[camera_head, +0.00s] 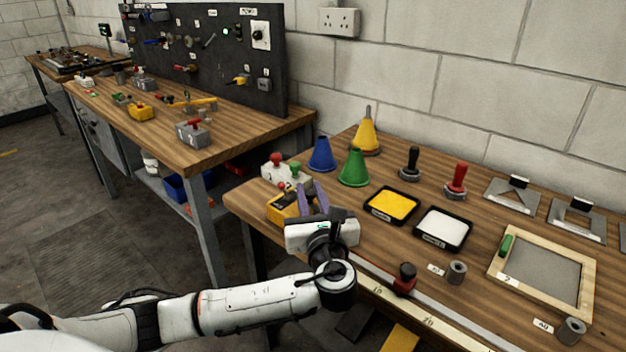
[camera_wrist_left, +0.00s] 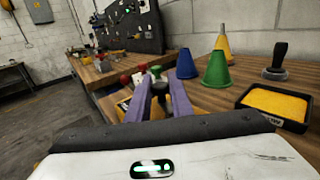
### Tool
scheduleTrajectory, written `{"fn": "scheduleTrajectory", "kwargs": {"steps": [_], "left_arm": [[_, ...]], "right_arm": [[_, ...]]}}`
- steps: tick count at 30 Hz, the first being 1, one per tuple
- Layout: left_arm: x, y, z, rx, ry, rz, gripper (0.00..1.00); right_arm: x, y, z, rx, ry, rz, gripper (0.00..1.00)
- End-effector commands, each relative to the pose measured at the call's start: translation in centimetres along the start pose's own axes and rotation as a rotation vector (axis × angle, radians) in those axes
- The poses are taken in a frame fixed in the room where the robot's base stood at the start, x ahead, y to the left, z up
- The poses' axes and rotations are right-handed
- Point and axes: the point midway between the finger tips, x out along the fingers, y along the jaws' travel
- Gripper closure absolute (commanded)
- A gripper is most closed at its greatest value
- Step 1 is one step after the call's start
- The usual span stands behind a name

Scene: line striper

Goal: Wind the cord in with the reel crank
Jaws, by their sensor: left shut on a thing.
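The yellow reel box (camera_head: 281,209) sits at the left front edge of the near table, partly hidden by my left gripper. A yellow patch of it shows left of the fingers in the left wrist view (camera_wrist_left: 123,106). My left gripper (camera_head: 311,192) has purple fingers and reaches over the box. Its fingers are shut on a dark knob (camera_wrist_left: 159,88), which looks like the reel's crank handle. The rest of the crank is mostly hidden behind the hand. I cannot make out the cord. My right gripper is not in view.
A grey block with red and green knobs (camera_head: 286,171) stands just behind the reel. Blue (camera_head: 321,157), green (camera_head: 354,170) and yellow (camera_head: 366,135) cones stand beyond. Yellow (camera_head: 392,204) and white (camera_head: 443,228) pads lie to the right. A ruled rail (camera_head: 450,318) runs along the front edge.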

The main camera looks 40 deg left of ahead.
Motion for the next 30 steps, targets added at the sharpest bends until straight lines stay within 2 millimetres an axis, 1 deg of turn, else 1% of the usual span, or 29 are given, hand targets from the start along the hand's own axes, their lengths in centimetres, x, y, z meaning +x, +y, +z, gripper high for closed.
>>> {"fn": "scheduleTrajectory", "kwargs": {"steps": [1, 3, 12, 18, 30], "left_arm": [[-0.1, -0.1, 0.5, -0.003, 0.001, 0.036, 1.0], [-0.1, 0.1, 0.4, -0.002, 0.0, 0.084, 1.0], [-0.3, 0.5, 0.3, -0.004, -0.003, 0.226, 1.0], [-0.3, 0.6, 0.2, -0.004, -0.004, 0.264, 1.0], [-0.2, 0.7, 0.3, -0.005, -0.006, 0.271, 1.0]], "right_arm": [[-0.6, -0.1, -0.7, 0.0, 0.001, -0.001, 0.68], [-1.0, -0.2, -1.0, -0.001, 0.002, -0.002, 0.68], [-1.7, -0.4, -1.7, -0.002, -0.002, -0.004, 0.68], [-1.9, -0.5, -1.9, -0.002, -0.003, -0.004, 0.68], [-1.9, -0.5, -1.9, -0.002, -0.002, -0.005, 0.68]]}}
